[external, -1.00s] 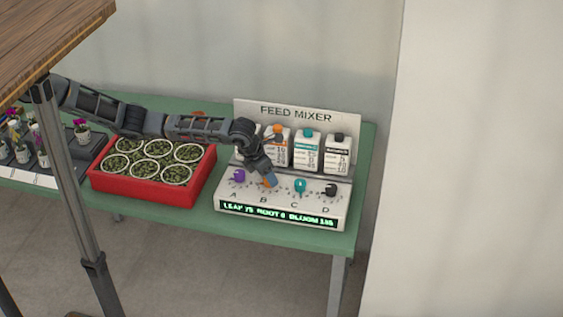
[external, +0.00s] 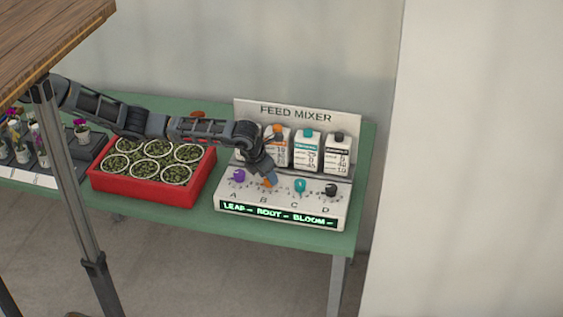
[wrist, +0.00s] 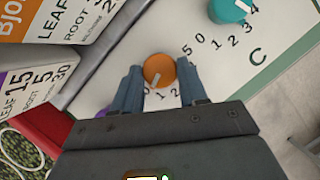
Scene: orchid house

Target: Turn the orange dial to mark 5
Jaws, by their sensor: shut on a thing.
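The orange dial (wrist: 159,69) sits above the letter B on the feed mixer panel (external: 225,207). In the wrist view my gripper (wrist: 160,72) has a finger on each side of the dial and is shut on it. A short pale mark shows on the dial's lower part; I cannot tell for certain which number it points to. A 5 is printed up and right of the dial, and 1 and 2 below it; the fingers hide some marks.
Beside it are a purple dial (external: 238,176), a teal dial (external: 300,186) and a black dial (external: 331,190). Feed cartons (external: 307,150) stand behind the panel. A red crate (external: 140,190) of potted plants is to the left. The display (external: 275,215) shows dashes.

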